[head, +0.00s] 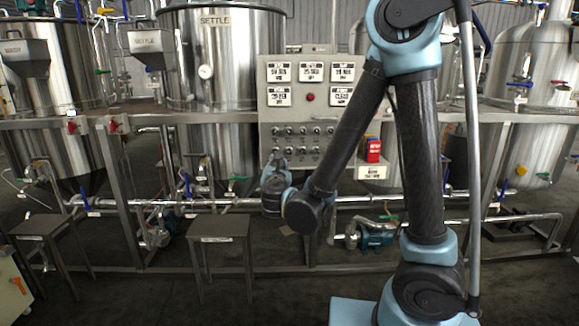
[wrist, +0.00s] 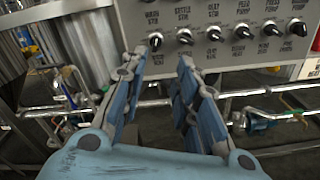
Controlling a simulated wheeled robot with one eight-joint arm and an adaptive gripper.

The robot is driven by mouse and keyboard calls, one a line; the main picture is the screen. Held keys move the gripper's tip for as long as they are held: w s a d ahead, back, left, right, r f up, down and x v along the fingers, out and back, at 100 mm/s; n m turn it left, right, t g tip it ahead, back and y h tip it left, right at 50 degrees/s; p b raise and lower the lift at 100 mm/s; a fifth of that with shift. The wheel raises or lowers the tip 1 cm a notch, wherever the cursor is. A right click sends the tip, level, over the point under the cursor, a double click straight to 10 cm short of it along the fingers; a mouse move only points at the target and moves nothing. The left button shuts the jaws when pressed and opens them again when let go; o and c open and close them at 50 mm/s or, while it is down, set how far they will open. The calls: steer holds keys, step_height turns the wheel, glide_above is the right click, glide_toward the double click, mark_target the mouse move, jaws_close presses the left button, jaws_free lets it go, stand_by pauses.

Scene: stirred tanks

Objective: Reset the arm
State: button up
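My arm is folded in an elbow-up bend at the right of centre in the head view, with its forearm coming down to the left. My gripper (head: 277,160) is at the end of it, in front of the lower part of the grey control panel (head: 291,92). In the wrist view my gripper (wrist: 161,65) has its two blue-padded fingers apart. Nothing is between them. The panel (wrist: 222,72), with its row of black knobs, is beyond the fingertips; no contact shows.
A steel tank marked SETTLE (head: 222,75) stands behind a horizontal rail. A small table (head: 220,228) stands at lower left of centre. A red device (head: 373,149) is right of the panel. A blue pump (head: 372,237) sits low behind my arm.

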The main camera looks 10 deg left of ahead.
steer(key=w+d+f+m+g+h, duration=0.1)
steer(key=w+d+m+g+h, duration=0.15)
steer(key=d+m, duration=0.45)
steer(key=w+d+f+m+g+h, duration=0.1)
steer(key=w+d+m+h, duration=0.15)
steer(key=d, duration=0.85)
steer(key=s+d+f+m+g+h, duration=0.1)
steer(key=d+m+g+h, duration=0.1)
steer(key=d+m, duration=0.35)
steer(key=s+d+f+m+g+h, duration=0.1)
steer(key=s+d+f+m+g, duration=0.1)
steer(key=d, duration=0.7)
steer(key=s+d+f+m+g, duration=0.4)
steer(key=s+d+m+g, duration=0.1)
steer(key=s+d+m, duration=0.5)
steer(key=s+f+m+g+y, duration=0.2)
steer(key=s+m, duration=0.5)
steer(key=s, duration=0.4)
steer(key=shift+s+a+f+g+y, duration=0.25)
steer(key=shift+f+g+y, duration=0.1)
steer(key=shift+f+y, duration=0.55)
steer(key=shift+r, duration=0.15)
